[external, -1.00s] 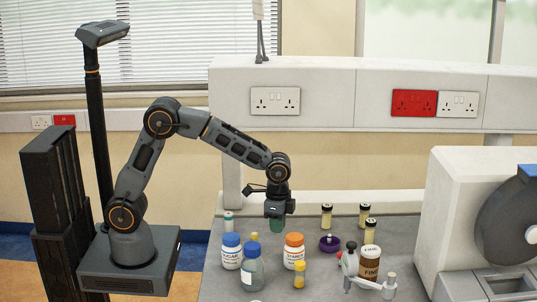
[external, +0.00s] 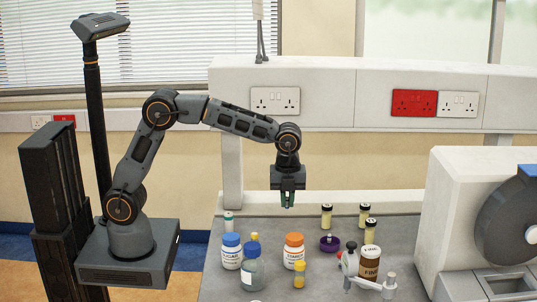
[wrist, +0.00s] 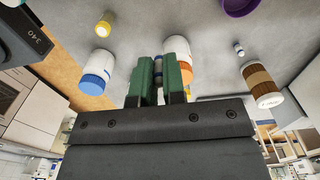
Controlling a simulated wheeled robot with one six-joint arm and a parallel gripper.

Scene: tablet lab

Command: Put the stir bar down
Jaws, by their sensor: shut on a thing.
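My gripper (external: 288,205) is raised above the bench in the external view, pointing down, clear of the bottles below it. Its green fingers (wrist: 159,80) show in the wrist view, close together with a narrow gap between them. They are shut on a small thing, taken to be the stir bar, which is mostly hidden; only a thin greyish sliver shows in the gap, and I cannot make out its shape.
To the right are a purple dish (external: 330,244), several vials, a brown jar (external: 369,265) and a white machine (external: 460,220).

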